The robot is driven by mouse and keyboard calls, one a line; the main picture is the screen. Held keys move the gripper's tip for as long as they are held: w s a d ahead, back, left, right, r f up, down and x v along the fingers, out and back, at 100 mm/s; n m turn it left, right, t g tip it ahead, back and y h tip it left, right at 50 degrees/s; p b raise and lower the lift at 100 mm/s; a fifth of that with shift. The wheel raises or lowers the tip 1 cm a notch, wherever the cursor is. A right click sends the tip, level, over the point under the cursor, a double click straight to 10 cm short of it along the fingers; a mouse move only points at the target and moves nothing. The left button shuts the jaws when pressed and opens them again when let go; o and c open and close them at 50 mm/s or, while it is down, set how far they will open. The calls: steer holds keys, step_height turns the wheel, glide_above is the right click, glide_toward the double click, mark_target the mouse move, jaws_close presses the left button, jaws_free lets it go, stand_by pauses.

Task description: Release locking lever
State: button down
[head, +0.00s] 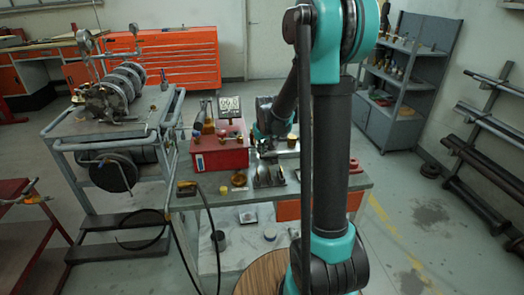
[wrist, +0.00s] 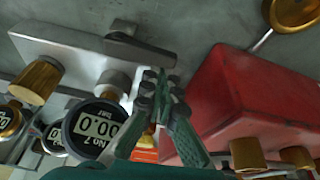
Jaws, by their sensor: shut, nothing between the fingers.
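My gripper (wrist: 157,82) is shut and empty, with its green and dark fingers close together in the wrist view. The fingertips are over or beside the right end of a pale metal block (wrist: 75,47), near a brass fitting; I cannot tell whether they touch. A red box (wrist: 245,85) is just right of the fingers. A round digital gauge (wrist: 97,127) is left of them. In the head view my arm reaches over the bench beside the red box (head: 222,155).
A cart at left holds a metal valve assembly (head: 110,92). A black hose (head: 178,245) hangs at the bench's left. Grey shelves (head: 405,85) stand at back right.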

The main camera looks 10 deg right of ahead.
mark_target(270, 157)
steer(key=shift+s+n, duration=0.1)
steer(key=shift+n, duration=0.2)
steer(key=s+n+y, duration=0.1)
steer(key=n, duration=0.1)
steer(key=shift+s+n, duration=0.15)
steer(key=shift+n, duration=0.15)
steer(key=n, duration=0.1)
steer(key=s+n+y, duration=0.1)
steer(key=n, duration=0.1)
steer(key=s+n+g, duration=0.1)
steer(key=shift+d, duration=0.25)
steer(key=n, duration=0.2)
steer(key=s+d+n+g+y, duration=0.1)
steer(key=n, duration=0.1)
steer(key=shift+s, duration=0.2)
steer(key=n, duration=0.1)
steer(key=s+d+n+g, duration=0.1)
steer(key=n, duration=0.1)
steer(key=shift+y, duration=0.3)
steer(key=shift+s+a, duration=0.25)
steer(key=shift+s, duration=0.5)
